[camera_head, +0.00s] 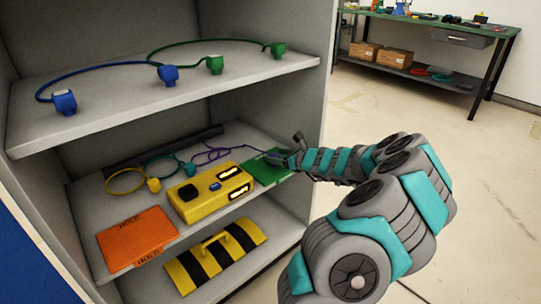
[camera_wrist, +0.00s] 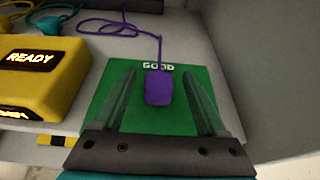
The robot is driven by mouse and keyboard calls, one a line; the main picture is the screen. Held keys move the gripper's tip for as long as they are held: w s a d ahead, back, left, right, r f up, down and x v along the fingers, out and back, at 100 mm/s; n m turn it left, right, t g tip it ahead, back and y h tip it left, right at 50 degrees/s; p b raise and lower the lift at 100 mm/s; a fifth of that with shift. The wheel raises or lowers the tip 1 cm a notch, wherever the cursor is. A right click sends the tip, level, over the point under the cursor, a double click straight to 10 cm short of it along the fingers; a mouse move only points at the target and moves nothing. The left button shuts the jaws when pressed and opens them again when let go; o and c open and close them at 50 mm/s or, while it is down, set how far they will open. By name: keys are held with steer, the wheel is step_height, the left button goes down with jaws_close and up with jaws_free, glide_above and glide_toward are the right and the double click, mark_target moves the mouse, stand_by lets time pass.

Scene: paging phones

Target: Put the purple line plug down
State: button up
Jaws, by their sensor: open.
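The purple line plug (camera_wrist: 158,88) lies on the green mat (camera_wrist: 95,112) marked GOOD in the wrist view, with its purple cord running back to a loose coil (camera_wrist: 108,28). My gripper (camera_wrist: 158,82) is open around the plug, one finger on each side with a gap to it. In the head view my gripper (camera_head: 292,160) is over the right end of the middle shelf, beside the green mat (camera_head: 268,172). The plug is mostly hidden there by my gripper, while its purple cord (camera_head: 210,153) shows.
A yellow device (camera_head: 212,194) reading READY stands left of the green mat. An orange HOLD mat (camera_head: 137,238) lies further left, with yellow and teal plugs behind. Blue and green cords lie on the upper shelf (camera_head: 120,104). The shelf's right wall (camera_wrist: 270,60) is close.

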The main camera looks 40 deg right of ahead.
steer(key=v, duration=0.7)
steer(key=shift+s, duration=0.35)
steer(key=w+a+r+n+y, duration=0.1)
steer(key=a+r+n, duration=0.1)
steer(key=a, duration=0.4)
steer(key=w+a+r+n+g+y, duration=0.1)
steer(key=a+r+n+y, duration=0.1)
steer(key=a+n, duration=0.2)
steer(key=w+a+r+n+g+y, duration=0.1)
steer(key=a+r+n+y, duration=0.1)
steer(key=a, duration=0.7)
steer(key=shift+a+r+n, duration=0.15)
steer(key=shift+r+n, duration=0.05)
steer(key=shift+n, duration=0.6)
steer(key=s+a+n+g+y, duration=0.1)
steer(key=s+a+n+g, duration=0.3)
steer(key=s+a+n, duration=0.55)
steer(key=s+a+n+g+y, duration=0.1)
steer(key=s+a+n+g, duration=0.35)
steer(key=a, duration=0.95)
steer(key=s+a+f+n+g+h, duration=0.25)
steer(key=s+n, duration=0.25)
steer(key=s, duration=0.3)
steer(key=s+d+f+n+g+h, duration=0.1)
steer(key=s+d+n+h, duration=0.4)
steer(key=s, duration=1)
steer(key=shift+d+n+g, duration=0.8)
steer(key=shift+d+g, duration=0.1)
steer(key=shift+d, duration=0.3)
